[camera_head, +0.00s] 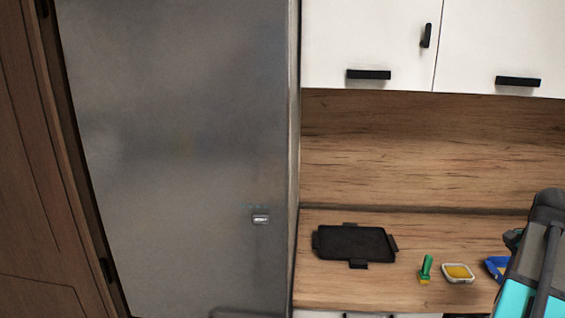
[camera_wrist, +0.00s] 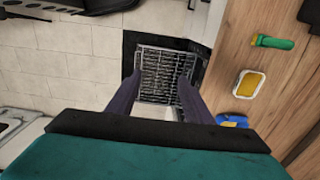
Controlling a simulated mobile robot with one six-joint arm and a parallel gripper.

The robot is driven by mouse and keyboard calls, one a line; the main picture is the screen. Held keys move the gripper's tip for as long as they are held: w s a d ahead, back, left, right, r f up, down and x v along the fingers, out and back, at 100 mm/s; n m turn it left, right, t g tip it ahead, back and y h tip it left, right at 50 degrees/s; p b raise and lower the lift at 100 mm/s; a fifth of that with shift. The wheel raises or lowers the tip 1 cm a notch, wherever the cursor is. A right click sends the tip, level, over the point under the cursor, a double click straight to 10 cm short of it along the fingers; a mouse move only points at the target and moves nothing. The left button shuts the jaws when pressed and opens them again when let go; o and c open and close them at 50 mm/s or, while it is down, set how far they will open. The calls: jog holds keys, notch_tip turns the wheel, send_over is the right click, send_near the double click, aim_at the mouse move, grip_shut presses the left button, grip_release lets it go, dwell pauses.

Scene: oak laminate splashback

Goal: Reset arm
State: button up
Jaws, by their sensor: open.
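My gripper (camera_wrist: 158,78) shows in the wrist view with its two dark fingers spread apart and nothing between them. It points down past the counter's edge, over a dark framed grid rack (camera_wrist: 163,68) lower down. In the head view, part of my teal and grey arm (camera_head: 535,265) stands at the right edge, in front of the counter, and the gripper's fingers are not visible there.
The wooden counter (camera_head: 330,290) holds a black tray (camera_head: 355,243), a green-handled brush (camera_head: 427,268), a yellow sponge in a white dish (camera_head: 458,272) and a blue item (camera_head: 496,266), partly hidden by my arm. A grey fridge (camera_head: 185,150) stands left; white cabinets (camera_head: 370,35) hang above.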

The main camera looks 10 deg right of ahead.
jog(key=w+a+f+n+g+y+b, duration=0.1)
jog(key=w+a+f+n+g+y, duration=0.15)
jog(key=w+a+f, duration=0.95)
jog(key=a+f+n+g+b, duration=0.15)
jog(key=a+f+n, duration=0.35)
jog(key=a+f, duration=1.35)
jog(key=s+a+f+n, duration=0.4)
jog(key=s+a+f, duration=0.2)
jog(key=f, duration=0.4)
jog(key=s+a+f+n+g+h+b, duration=0.1)
jog(key=s+a+f+n, duration=0.4)
jog(key=f, duration=0.5)
jog(key=s+a+f+n+h, duration=0.1)
jog(key=s+a+f+n, duration=0.4)
jog(key=s+a+f, duration=0.2)
jog(key=shift+s+a+f+g+b, duration=0.15)
jog(key=shift+a+f+g+b, duration=0.2)
jog(key=shift+a+f, duration=1.15)
